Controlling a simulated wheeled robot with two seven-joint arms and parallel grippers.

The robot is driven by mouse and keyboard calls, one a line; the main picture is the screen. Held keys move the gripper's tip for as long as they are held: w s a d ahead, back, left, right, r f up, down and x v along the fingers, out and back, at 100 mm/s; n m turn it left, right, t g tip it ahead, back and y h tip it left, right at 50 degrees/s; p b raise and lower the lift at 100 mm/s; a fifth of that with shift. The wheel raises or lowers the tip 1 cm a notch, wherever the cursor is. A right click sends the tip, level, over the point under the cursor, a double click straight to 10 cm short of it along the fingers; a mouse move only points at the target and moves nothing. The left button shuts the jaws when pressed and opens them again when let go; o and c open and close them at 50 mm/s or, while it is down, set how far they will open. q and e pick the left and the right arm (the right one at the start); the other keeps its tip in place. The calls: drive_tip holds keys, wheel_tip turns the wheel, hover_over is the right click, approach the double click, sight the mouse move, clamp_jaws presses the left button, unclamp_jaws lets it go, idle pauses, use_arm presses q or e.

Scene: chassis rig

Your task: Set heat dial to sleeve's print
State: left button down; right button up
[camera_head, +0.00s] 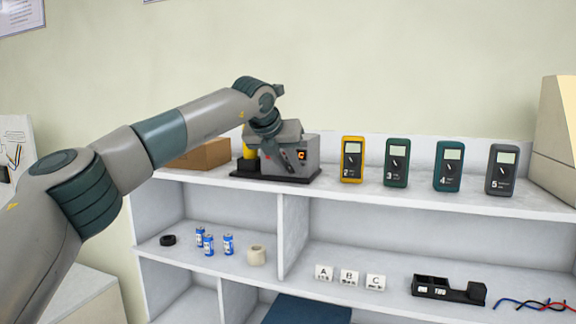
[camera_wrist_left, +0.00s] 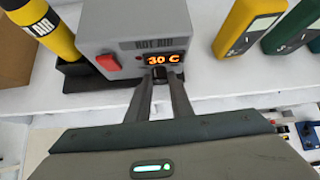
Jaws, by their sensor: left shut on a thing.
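The grey hot-air station (camera_head: 296,155) stands on the top shelf; it also shows in the left wrist view (camera_wrist_left: 115,22). Its display (camera_wrist_left: 162,58) reads "30 C" in orange. My left gripper (camera_wrist_left: 157,78) has its fingers closed together on the small dark heat dial (camera_wrist_left: 158,71) just below the display. The fingers mostly hide the dial, so its pointer cannot be read. In the head view my left gripper (camera_head: 288,162) is at the station's front. My right gripper is not in view.
A yellow hot-air tool (camera_wrist_left: 45,25) stands in its holder left of the station, near a red switch (camera_wrist_left: 108,63). Several numbered meters, such as the yellow one (camera_head: 352,160), stand to the right. Blue cells (camera_head: 208,243) and a beige roll (camera_head: 256,256) are on the shelf below.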

use_arm(q)
drive_tip(key=c, duration=1.9)
unclamp_jaws()
drive_tip(key=shift+f, duration=0.1)
drive_tip(key=shift+o, duration=0.2)
drive_tip(key=shift+s+a+r+b, duration=0.2)
drive_tip(key=shift+s+r+b, duration=0.15)
drive_tip(key=shift+r+b, duration=0.15)
drive_tip(key=b+v, duration=0.6)
drive_tip(key=v, duration=1)
